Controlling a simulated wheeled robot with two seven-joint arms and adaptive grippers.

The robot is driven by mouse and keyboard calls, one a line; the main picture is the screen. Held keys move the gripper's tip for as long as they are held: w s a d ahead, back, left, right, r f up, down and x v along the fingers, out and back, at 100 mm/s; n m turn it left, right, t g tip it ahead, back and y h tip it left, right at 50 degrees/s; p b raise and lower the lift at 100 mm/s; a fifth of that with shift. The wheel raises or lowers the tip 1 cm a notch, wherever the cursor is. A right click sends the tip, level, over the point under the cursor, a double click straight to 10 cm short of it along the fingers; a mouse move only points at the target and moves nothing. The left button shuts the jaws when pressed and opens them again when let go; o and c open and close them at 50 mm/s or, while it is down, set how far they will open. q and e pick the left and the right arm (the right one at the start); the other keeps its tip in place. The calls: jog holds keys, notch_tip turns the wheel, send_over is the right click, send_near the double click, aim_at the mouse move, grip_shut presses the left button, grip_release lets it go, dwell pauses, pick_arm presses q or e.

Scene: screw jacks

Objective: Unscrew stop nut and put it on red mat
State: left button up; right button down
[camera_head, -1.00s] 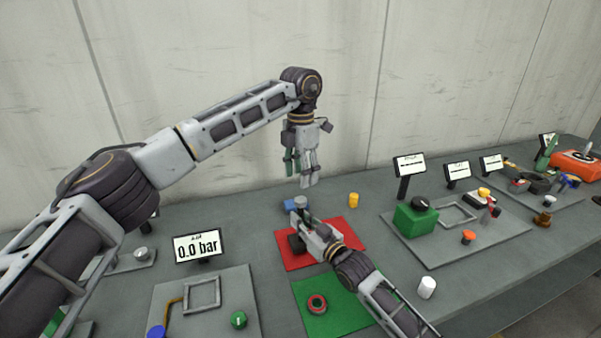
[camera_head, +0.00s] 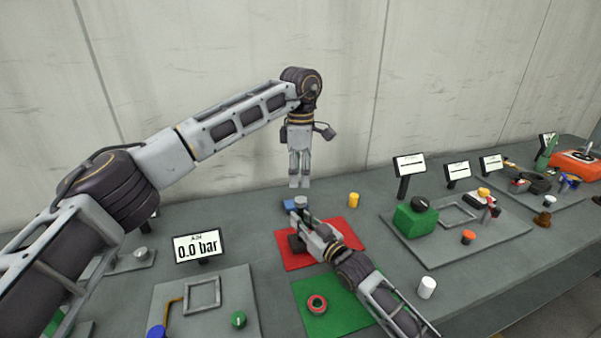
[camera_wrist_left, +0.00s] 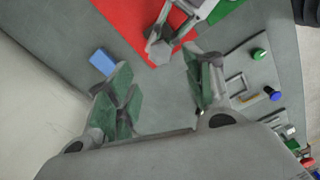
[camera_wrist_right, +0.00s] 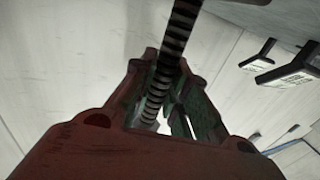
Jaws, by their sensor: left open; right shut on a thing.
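My right gripper (camera_head: 299,215) is shut on a dark threaded spindle (camera_wrist_right: 172,52), which runs between its jaws in the right wrist view. A grey six-sided piece (camera_wrist_left: 158,52) shows at that gripper's tips in the left wrist view. It also shows in the head view (camera_head: 301,201); I cannot tell whether it is the stop nut. My left gripper (camera_head: 300,186) points down above it, open and empty, its green pads apart in the left wrist view (camera_wrist_left: 160,90). The red mat (camera_head: 346,228) lies under the right gripper, partly hidden by it.
A blue block (camera_head: 289,205) lies by the red mat's back edge. A yellow cylinder (camera_head: 353,200) stands behind the mat. A green mat (camera_head: 338,318) in front carries a red ring-shaped piece (camera_head: 317,304). A white cylinder (camera_head: 427,287) stands to the right. Plates with fixtures flank the mats.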

aim_at(301, 199)
pick_arm(q)
jog(key=shift+f, duration=0.1)
dwell(0.4)
jog(key=shift+f, duration=3.95)
jog(key=c, duration=1.1)
jog(key=shift+c, duration=0.2)
jog(key=n, duration=0.4)
jog(key=shift+n, duration=0.4)
jog(key=n, duration=0.5)
